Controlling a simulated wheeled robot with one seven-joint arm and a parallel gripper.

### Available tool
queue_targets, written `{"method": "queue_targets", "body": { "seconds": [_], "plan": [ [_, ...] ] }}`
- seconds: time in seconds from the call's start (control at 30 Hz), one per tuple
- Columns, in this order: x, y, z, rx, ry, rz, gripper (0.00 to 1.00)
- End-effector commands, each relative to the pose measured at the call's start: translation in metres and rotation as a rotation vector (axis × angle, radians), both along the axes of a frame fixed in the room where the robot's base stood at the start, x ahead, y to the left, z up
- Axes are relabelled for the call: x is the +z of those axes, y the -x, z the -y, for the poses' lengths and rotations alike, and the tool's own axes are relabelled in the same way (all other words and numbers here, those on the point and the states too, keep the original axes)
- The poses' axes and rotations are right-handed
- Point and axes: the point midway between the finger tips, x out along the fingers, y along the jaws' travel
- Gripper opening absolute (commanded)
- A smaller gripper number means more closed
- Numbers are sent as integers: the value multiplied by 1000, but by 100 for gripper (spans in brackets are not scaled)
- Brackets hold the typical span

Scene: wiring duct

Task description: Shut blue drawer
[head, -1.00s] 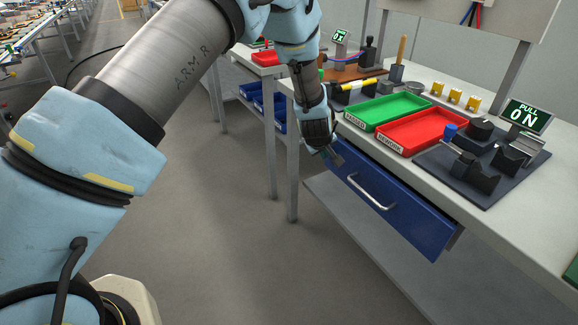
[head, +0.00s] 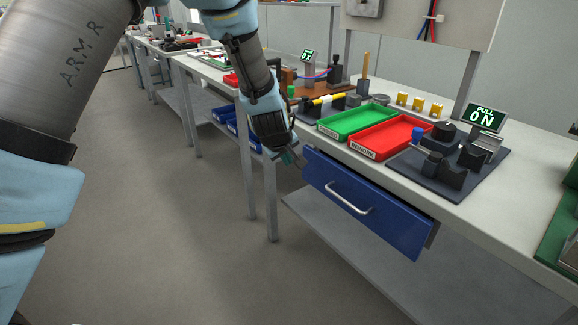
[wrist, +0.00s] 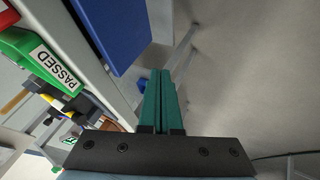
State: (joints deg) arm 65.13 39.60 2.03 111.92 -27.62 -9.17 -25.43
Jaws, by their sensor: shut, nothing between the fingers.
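The blue drawer (head: 366,204) sits under the workbench top with a silver bar handle (head: 348,197) on its front. It stands out a little from the bench, with a grey side showing at its right end. My gripper (head: 296,161) is at the drawer's left end, in front of the bench edge, with its fingers shut and empty. In the wrist view the teal fingers (wrist: 163,100) lie together, and the blue drawer (wrist: 116,32) is to their left, apart from them. Whether the fingertips touch the drawer in the head view is hard to tell.
On the bench top (head: 470,215) are a green tray (head: 357,121), a red tray (head: 391,136) and a dark fixture plate (head: 450,160). A bench leg (head: 270,200) stands just below my gripper. A grey lower shelf (head: 350,255) runs under the drawer. The floor at left is clear.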

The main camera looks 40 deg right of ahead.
Motion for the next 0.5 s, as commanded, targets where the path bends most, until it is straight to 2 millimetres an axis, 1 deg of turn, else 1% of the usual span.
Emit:
{"method": "queue_targets", "body": {
  "seconds": [0.13, 0.27, 0.37, 0.4, 0.5],
  "plan": [
    [4, 2, -7, 17, -3, -15, 0],
    [-8, -1, -25, 136, -15, -125, 0],
    [-25, 2, -46, 307, -19, -294, 0],
    [-31, 4, -53, 384, -13, -376, 0],
    [-41, 13, -64, 578, 20, -588, 0]
  ]
}}
